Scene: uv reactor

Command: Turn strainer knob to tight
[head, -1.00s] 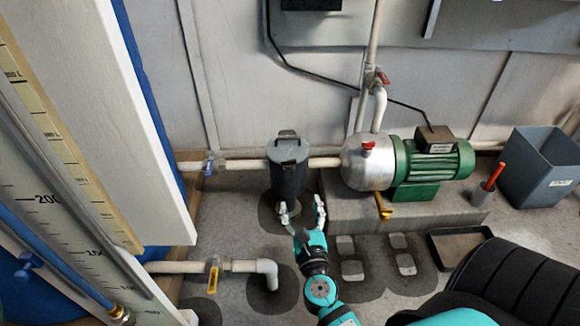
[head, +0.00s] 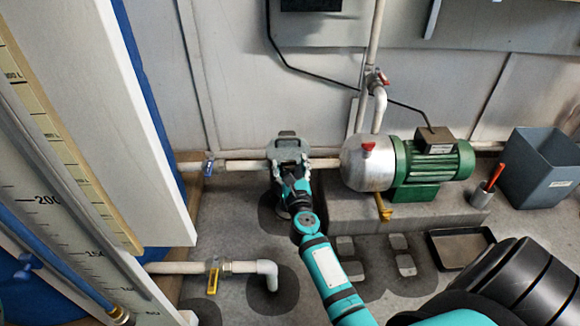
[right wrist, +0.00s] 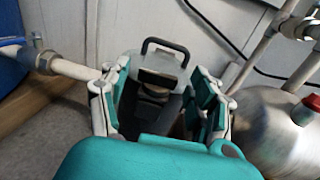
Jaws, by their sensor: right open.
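The strainer is a dark grey upright canister in the pipe line. In the head view its lidded top with a handle (head: 287,134) shows just beyond my right gripper (head: 290,168), which hides most of its body. In the right wrist view the grey lid with its black loop handle (right wrist: 165,48) and a dark raised knob (right wrist: 158,78) lie ahead. My right gripper (right wrist: 163,98) is open, its fingers on either side of the lid and knob. I cannot tell whether they touch it. My left gripper is not in view.
A white pipe (head: 190,166) with a blue valve handle joins from the left. A silver and green pump (head: 368,166) stands close on the right. A lower pipe with a yellow handle (head: 213,281) lies in front. A grey bin (head: 545,170) and black tray (head: 460,247) are right.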

